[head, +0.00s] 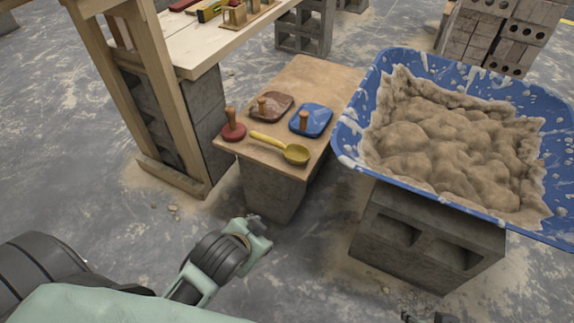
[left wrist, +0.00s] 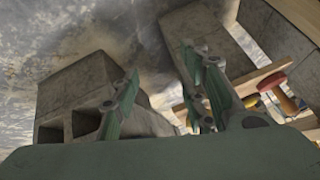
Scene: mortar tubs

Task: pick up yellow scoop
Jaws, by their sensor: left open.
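The yellow scoop (head: 295,153) lies on a small wooden board (head: 322,78), its handle pointing left and its bowl to the right. My left gripper (head: 260,236) is lower in the head view, in front of the board and apart from the scoop. In the left wrist view its two green fingers (left wrist: 168,100) are spread with nothing between them. A small yellow patch (left wrist: 251,100) beside the right finger may be part of the scoop. A dark piece (head: 432,318) at the bottom edge of the head view may be my right gripper; its jaws are not readable.
A round red tool (head: 233,132) sits by the scoop's handle end, with brown (head: 272,107) and blue (head: 311,121) floats behind. A blue tub (head: 348,150) of mortar stands right on blocks. A wooden-legged bench (head: 170,110) stands left. Floor in front is open.

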